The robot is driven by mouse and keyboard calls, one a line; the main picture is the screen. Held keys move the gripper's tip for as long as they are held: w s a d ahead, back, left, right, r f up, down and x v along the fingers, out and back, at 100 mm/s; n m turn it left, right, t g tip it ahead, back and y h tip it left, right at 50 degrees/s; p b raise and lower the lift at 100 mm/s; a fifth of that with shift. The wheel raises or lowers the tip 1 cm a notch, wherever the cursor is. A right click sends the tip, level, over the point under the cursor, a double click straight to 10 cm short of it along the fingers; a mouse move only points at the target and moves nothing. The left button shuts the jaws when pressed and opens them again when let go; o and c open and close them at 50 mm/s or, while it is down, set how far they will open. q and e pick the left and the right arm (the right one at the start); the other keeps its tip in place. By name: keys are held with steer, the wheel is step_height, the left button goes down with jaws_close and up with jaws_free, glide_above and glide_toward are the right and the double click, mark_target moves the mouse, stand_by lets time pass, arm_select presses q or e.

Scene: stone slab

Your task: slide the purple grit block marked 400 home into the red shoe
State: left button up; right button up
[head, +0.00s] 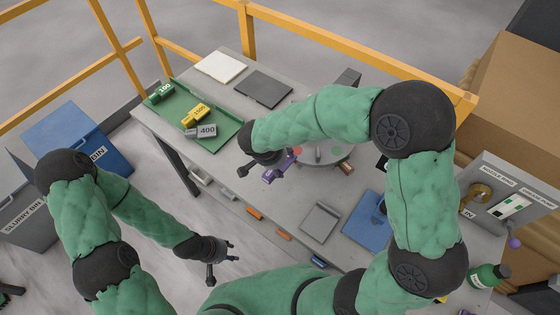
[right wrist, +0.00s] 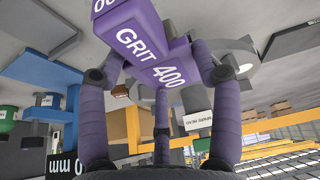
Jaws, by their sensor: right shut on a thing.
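The purple grit block (head: 280,165) is in my right gripper (head: 262,168), over the front part of the table. In the right wrist view the block (right wrist: 140,42) fills the top, its label reading GRIT 400, with the fingers (right wrist: 155,85) on either side of it. My left gripper (head: 221,259) is open and empty, away from the table's front.
A round grey plate (head: 322,151) lies right of the purple block. A blue mat (head: 365,222) is nearer the front.

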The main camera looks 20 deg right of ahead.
step_height(320, 180, down, 6)
steer(key=b, duration=0.8)
steer(key=shift+f+b, duration=0.1)
steer(key=shift+b, duration=0.2)
stand_by(1.0)
steer(key=shift+f+b, duration=0.3)
steer(key=shift+b, duration=0.4)
steer(key=shift+b, duration=0.45)
stand_by(0.7)
steer(key=shift+w+d+b, duration=0.65)
steer(key=shift+w+d, duration=0.6)
steer(key=shift+d, duration=0.3)
stand_by(1.5)
steer(key=shift+w+d+b, duration=0.3)
stand_by(0.4)
